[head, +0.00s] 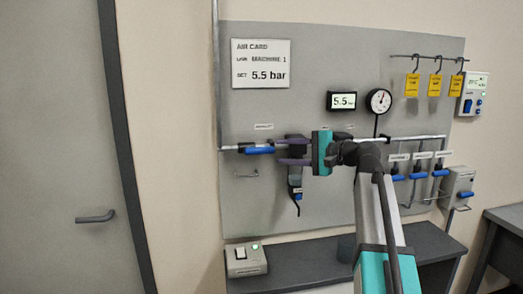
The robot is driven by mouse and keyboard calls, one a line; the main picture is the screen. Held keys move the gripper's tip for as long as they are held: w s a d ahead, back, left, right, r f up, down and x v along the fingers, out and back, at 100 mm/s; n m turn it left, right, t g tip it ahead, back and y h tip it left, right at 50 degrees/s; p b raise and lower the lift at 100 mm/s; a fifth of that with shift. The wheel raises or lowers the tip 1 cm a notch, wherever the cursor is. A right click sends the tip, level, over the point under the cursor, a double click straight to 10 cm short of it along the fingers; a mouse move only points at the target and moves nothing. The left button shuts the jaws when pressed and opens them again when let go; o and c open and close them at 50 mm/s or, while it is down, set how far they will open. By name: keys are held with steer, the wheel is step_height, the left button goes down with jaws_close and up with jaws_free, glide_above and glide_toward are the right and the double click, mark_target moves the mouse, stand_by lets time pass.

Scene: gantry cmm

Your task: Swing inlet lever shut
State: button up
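The blue inlet lever (257,150) lies level along the left end of the air pipe on the grey panel, under a small label too small to read. My gripper (280,151) comes in from the right with its two purple-grey fingers pointing left, one above the other. The fingers are apart, with a gap between them. The lever's right end is close to the fingertips; I cannot tell whether it lies between them or touches them. A dark regulator unit (295,181) on the pipe is partly hidden behind the fingers.
A gauge (379,100) and a 5.5 display (342,101) sit above my arm. Several blue levers (418,175) are on the right branches. Yellow tags (412,85) hang upper right. A switch box (246,259) stands on the dark bench (290,276). The panel left of the regulator is mostly clear.

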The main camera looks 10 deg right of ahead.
mark_target(269, 151)
steer(key=p+x, duration=0.1)
steer(key=x, duration=0.7)
steer(key=shift+w+a+p, duration=0.1)
steer(key=shift+p, duration=0.2)
jaws_close()
steer(key=shift+a, duration=0.5)
steer(key=shift+d+f, duration=0.1)
steer(key=shift+d, duration=0.4)
